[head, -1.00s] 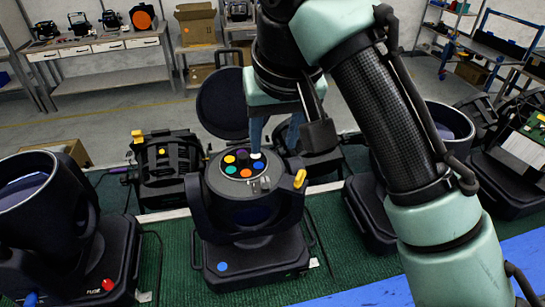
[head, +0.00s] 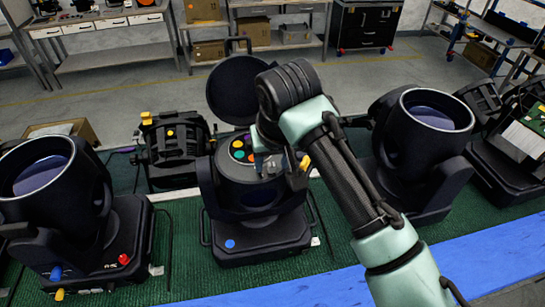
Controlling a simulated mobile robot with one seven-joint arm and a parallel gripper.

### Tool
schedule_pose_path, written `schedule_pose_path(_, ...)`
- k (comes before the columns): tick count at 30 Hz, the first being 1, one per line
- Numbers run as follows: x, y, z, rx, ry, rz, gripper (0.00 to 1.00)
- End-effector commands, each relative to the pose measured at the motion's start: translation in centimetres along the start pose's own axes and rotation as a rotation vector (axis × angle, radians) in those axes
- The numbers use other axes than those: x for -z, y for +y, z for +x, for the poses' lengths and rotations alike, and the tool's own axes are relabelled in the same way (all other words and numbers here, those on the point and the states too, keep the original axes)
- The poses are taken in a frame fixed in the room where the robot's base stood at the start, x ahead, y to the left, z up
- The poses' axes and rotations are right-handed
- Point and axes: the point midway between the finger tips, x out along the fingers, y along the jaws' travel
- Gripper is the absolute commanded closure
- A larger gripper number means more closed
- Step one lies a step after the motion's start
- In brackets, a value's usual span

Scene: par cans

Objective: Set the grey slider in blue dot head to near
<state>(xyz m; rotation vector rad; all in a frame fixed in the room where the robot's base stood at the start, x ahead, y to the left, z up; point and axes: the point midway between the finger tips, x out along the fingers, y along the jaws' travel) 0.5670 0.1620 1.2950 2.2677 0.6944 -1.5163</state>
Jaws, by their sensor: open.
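The blue dot head (head: 258,215) is a black lamp head on a base with a blue dot (head: 230,244) at its front. Its round lid (head: 246,90) stands open behind it. A wheel of coloured discs (head: 238,150) shows inside, partly covered by my arm. The grey slider is small and lies at the front right of the wheel, largely hidden by my gripper, so its setting cannot be told. My gripper (head: 262,166) is open, pointing down over the front right of the opened head. Whether it touches the slider cannot be told.
Another lamp head (head: 425,135) stands to the right, and one with a red knob (head: 60,200) to the left. A black unit with yellow parts (head: 172,150) sits close behind left. Green mat (head: 180,255) is clear in front; a blue strip (head: 330,287) runs along the near edge.

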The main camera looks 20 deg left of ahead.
Motion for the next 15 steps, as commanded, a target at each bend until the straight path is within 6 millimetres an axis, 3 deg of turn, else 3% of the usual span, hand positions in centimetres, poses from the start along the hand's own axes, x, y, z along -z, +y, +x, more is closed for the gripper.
schedule_pose_path(4,-0.01,0.0,0.01,0.0,0.0,0.0,0.52)
schedule_pose_path(12,-0.01,-0.01,-0.02,0.0,0.0,0.0,1.0)
schedule_pose_path(15,0.0,-0.01,-0.03,0.0,0.0,0.0,1.0)
